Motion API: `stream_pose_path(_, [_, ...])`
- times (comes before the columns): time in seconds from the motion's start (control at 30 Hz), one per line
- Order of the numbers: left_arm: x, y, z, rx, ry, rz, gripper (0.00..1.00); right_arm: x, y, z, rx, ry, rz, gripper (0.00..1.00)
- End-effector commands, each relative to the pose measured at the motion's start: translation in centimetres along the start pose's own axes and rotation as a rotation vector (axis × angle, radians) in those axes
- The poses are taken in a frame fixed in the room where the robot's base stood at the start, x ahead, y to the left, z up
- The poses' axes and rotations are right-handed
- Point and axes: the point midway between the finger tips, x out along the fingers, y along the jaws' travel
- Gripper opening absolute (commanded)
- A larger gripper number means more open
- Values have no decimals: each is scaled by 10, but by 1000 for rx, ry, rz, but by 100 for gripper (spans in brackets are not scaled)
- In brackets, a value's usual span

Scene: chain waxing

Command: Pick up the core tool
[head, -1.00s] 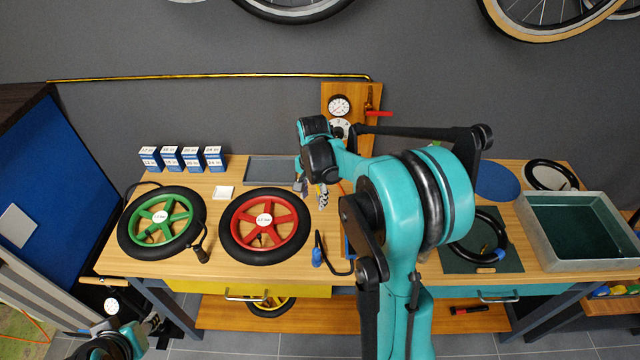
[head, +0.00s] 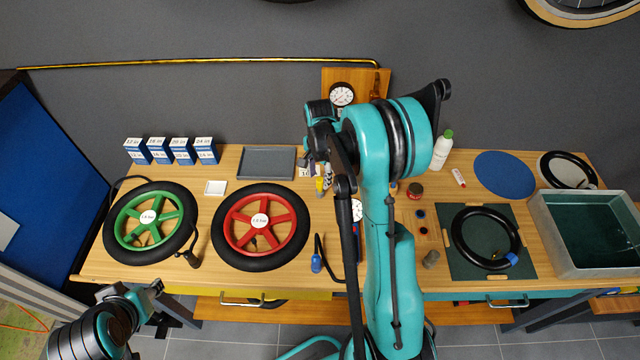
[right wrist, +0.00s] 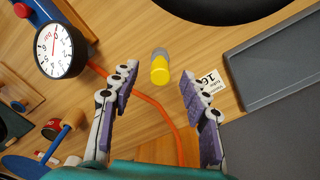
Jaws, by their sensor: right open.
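A small yellow cylinder with a grey end, which looks like the core tool (right wrist: 160,68), lies on the wooden bench in the right wrist view. It shows between and beyond the fingertips of my right gripper (right wrist: 154,86), which is open and empty. In the head view the right gripper (head: 323,177) is over the bench right of the grey tray, partly hidden by my own arm. A bit of yellow shows beside its fingers. My left gripper (head: 152,292) is off the bench's front left corner, too small to read.
The grey tray (head: 267,162) is nearby. A red wheel (head: 262,226) and a green wheel (head: 150,222) lie left on the bench.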

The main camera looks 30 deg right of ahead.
Motion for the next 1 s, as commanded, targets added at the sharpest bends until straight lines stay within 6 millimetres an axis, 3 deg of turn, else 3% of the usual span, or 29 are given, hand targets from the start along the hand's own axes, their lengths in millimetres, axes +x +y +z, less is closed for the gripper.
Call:
stream_pose_path(0.2, [3, 0, 2, 0, 0, 0, 40, 25, 0, -1, -1, 0, 0, 46])
stream_pose_path(0.43, [2, 0, 2, 0, 0, 0, 40, 26, 0, -1, -1, 0, 0, 46])
stream_pose_path(0.6, [2, 0, 2, 0, 0, 0, 40, 26, 0, -1, -1, 0, 0, 1])
stream_pose_path(1.0, [2, 0, 1, 0, 0, 0, 40, 23, 0, -1, -1, 0, 0, 0])
